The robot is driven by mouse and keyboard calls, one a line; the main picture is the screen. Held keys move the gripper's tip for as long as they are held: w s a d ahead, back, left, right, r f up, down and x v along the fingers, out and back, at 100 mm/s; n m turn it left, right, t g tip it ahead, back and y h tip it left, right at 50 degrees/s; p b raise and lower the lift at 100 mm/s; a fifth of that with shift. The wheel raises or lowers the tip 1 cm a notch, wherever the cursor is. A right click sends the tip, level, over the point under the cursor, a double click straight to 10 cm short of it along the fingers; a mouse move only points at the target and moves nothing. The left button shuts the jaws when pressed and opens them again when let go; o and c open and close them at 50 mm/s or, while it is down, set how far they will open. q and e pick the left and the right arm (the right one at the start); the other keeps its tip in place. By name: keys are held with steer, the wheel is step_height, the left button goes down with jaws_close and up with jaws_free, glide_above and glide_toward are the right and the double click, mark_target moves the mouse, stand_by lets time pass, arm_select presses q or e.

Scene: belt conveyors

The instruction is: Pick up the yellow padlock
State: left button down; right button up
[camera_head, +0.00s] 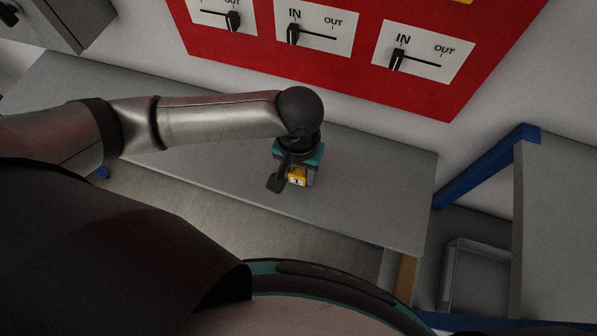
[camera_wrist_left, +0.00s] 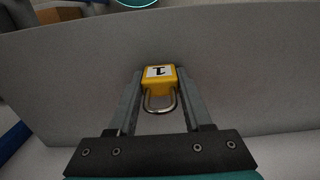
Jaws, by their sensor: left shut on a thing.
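The yellow padlock (camera_wrist_left: 160,77) has a white label marked 1 and a metal shackle. It sits between the two fingers of my left gripper (camera_wrist_left: 157,90) in the left wrist view, and the fingers are shut on its sides. In the head view the padlock (camera_head: 297,177) shows just below my left gripper (camera_head: 296,180), over the grey table (camera_head: 385,200). I cannot tell whether the padlock touches the table. The gripper and wrist hide part of it. My right gripper is not in view.
A red board (camera_head: 340,78) with several IN/OUT switches stands behind the table. A blue-framed grey table or conveyor (camera_head: 560,215) stands at the right, with a grey bin (camera_head: 475,270) low beside it. The grey tabletop around the gripper is clear.

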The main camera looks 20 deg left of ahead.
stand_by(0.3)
arm_select(q)
step_height(320, 180, up, 20)
steer(key=p, duration=0.4)
stand_by(0.9)
